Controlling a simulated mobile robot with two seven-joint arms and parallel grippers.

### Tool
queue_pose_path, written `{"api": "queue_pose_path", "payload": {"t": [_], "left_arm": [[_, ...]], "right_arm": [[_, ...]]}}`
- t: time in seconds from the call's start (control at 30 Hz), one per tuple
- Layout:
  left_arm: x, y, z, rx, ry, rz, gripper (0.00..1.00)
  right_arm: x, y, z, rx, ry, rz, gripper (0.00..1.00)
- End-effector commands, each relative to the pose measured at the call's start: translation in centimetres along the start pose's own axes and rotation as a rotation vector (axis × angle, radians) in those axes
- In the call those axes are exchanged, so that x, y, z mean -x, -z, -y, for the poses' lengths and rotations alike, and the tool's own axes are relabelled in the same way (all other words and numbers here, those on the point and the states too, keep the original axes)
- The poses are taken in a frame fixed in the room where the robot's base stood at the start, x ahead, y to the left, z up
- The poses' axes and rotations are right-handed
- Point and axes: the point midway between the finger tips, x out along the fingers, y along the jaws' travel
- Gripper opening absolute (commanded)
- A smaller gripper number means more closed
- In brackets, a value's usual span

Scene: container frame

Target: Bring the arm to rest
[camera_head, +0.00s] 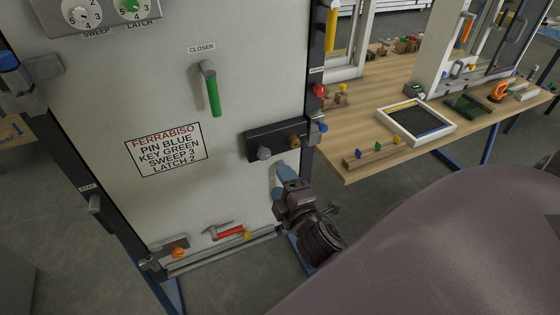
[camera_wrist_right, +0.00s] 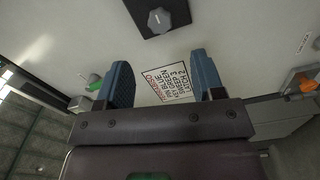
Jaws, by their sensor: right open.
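My right gripper (camera_head: 287,173) is in front of the lower right part of a pale upright panel (camera_head: 110,95), below a dark lock plate (camera_head: 272,142) with a grey knob and a brass-coloured knob. Its blue fingers stand apart and nothing shows between them. In the right wrist view both fingers of the right gripper (camera_wrist_right: 163,78) are spread, with the panel's printed label (camera_wrist_right: 167,82) beyond the gap. My left gripper does not show.
The panel carries a green-handled closer lever (camera_head: 212,92), dials (camera_head: 82,14) at top left and a red-handled hammer-like tool (camera_head: 228,232) low down. Right of it, a wooden table (camera_head: 365,115) holds a black-and-white tray (camera_head: 448,128) and small coloured parts. Grey floor shows below the table.

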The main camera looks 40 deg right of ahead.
Motion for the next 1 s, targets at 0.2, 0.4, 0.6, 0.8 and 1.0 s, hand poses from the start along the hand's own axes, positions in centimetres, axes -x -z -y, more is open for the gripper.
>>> {"api": "queue_pose_path", "payload": {"t": [0.2,0.4,0.6,0.8,1.0], "left_arm": [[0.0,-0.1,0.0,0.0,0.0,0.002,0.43],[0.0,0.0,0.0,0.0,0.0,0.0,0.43],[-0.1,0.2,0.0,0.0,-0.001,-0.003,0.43],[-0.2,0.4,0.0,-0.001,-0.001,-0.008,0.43],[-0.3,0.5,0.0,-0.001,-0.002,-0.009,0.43]], "right_arm": [[0.0,0.0,0.0,0.0,0.0,0.0,0.62],[0.0,-0.1,0.1,-0.056,0.004,0.004,0.62],[0.2,-0.1,2.7,-0.467,0.101,0.03,0.62],[2.7,-0.7,8.8,-0.939,0.309,0.111,0.62],[7.2,-2.0,14.6,-1.196,0.505,0.236,0.62]]}}
